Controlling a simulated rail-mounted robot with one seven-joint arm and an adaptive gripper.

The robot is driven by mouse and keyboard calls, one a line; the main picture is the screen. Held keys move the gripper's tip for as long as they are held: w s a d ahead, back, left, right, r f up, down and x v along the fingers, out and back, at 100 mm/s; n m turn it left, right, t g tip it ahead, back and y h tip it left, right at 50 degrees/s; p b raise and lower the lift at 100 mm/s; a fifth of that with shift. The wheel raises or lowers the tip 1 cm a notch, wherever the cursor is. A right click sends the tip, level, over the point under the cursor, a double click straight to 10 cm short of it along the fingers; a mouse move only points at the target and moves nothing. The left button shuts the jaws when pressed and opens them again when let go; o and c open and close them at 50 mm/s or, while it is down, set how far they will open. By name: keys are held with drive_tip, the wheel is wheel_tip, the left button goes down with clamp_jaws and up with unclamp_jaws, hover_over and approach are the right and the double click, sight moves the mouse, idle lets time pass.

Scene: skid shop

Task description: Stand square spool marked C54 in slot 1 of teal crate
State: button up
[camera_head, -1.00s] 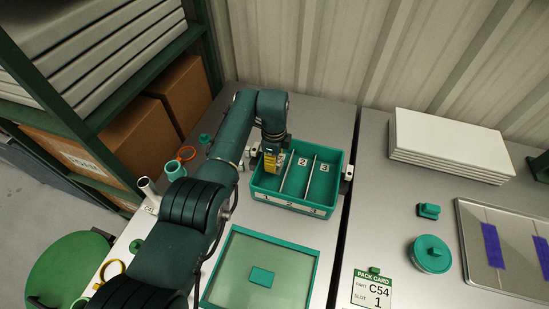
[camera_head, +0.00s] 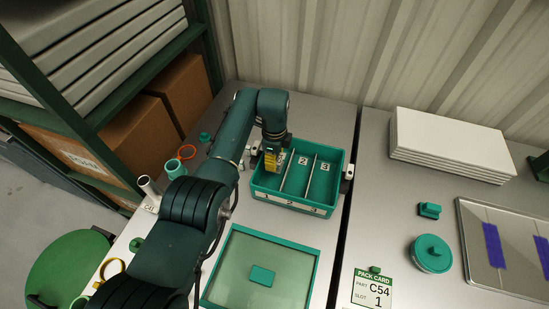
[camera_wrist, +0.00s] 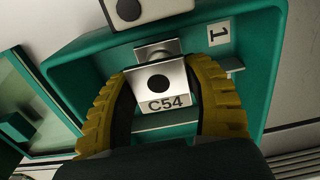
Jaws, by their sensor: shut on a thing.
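The square spool (camera_wrist: 161,84) is light metal with a dark round hole and is marked C54. My gripper (camera_wrist: 160,76) has yellow ribbed fingers on both sides of it and is shut on it. The teal crate (camera_head: 296,206) has three slots parted by thin dividers. In the head view my gripper (camera_head: 271,162) points down into the leftmost slot, slot 1, near its back. The wrist view shows the tag 1 (camera_wrist: 218,32) beside the spool and teal crate wall (camera_wrist: 262,60) around it. The spool's lower end is hidden, so I cannot tell if it touches the floor.
Slots 2 and 3 look empty. A green-framed glass-like tray (camera_head: 228,280) lies in front of the crate. A pack card (camera_head: 374,289) reads C54, slot 1. A round teal lid (camera_head: 431,254) and white boards (camera_head: 450,145) lie on the right table.

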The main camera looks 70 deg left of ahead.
drive_tip(key=shift+f, duration=0.4)
drive_tip(key=shift+f+b, duration=0.1)
drive_tip(key=shift+b, duration=0.25)
drive_tip(key=shift+f+b, duration=0.3)
drive_tip(key=shift+f, duration=0.05)
drive_tip(key=shift+f, duration=0.1)
drive_tip(key=shift+f+b, duration=0.4)
drive_tip(key=shift+b, duration=0.05)
drive_tip(key=shift+f, duration=0.15)
drive_tip(key=shift+f+b, duration=0.35)
drive_tip(key=shift+b, duration=0.1)
drive_tip(key=shift+f, duration=0.15)
idle(0.4)
